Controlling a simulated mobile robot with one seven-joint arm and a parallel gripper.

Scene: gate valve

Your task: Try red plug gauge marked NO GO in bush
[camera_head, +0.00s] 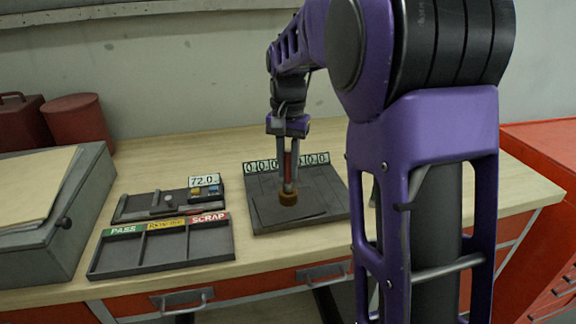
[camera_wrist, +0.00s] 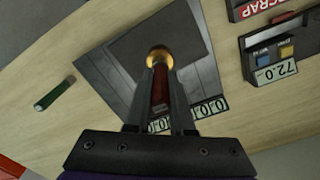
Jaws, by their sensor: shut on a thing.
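My gripper (camera_head: 289,182) points straight down over the dark plate (camera_head: 325,183) and is shut on the red plug gauge (camera_head: 288,165). The gauge is upright between the fingers, and in the wrist view it shows as a dark red handle (camera_wrist: 160,88). The brass bush (camera_head: 288,199) stands on the plate directly below the fingertips and also shows in the wrist view (camera_wrist: 159,55). The gauge's lower end is at the bush, but I cannot tell whether it is inside or resting on top. The NO GO marking is not readable.
A green gauge (camera_wrist: 54,93) lies on the wooden bench. A tray (camera_head: 163,258) with PASS, a yellow label and SCRAP is left of the plate. Behind it is a dark holder (camera_head: 150,203) with a 72.0 display (camera_head: 204,181). A grey box (camera_head: 85,215) stands far left.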

